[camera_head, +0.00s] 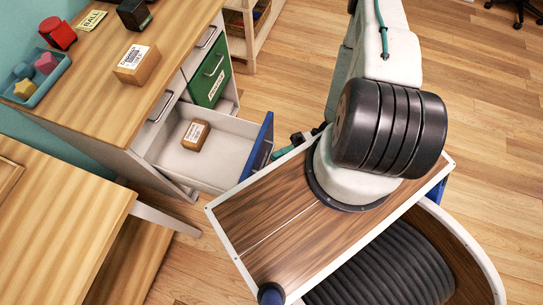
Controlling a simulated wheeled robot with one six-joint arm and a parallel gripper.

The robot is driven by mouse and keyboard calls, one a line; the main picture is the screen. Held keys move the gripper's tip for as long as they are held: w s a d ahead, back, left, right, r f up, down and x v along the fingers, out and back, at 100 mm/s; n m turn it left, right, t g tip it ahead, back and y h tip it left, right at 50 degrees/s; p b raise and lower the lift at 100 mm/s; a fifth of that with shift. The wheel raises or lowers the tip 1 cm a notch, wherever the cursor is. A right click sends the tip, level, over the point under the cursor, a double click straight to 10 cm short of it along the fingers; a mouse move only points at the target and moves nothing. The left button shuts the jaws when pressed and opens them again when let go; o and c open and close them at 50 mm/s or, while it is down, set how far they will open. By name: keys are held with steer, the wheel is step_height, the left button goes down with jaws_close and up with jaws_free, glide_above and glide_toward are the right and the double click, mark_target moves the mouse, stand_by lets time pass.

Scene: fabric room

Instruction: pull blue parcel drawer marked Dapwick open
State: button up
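The drawer with the blue front (266,128) stands pulled out from the cabinet, showing its white inside (225,150). A small brown parcel with a white label (195,135) lies in it. The drawer's outer face is turned away, so I cannot read a name on it. A dark and teal part of my arm's end (305,137) shows just right of the blue front, partly hidden by my own body. I cannot make out the fingers, or whether they touch the drawer's handle.
A green-fronted drawer (211,72) is closed beside the open one. The wooden cabinet top (105,95) holds a labelled box (137,64), a red object (58,33) and a blue tray (28,92) of shapes. A wooden table (60,220) stands at the lower left. Floor is clear at the right.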

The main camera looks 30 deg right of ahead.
steer(key=d, duration=0.3)
steer(key=shift+s+d+f, duration=0.2)
steer(key=shift+s+f, duration=0.05)
stand_by(0.4)
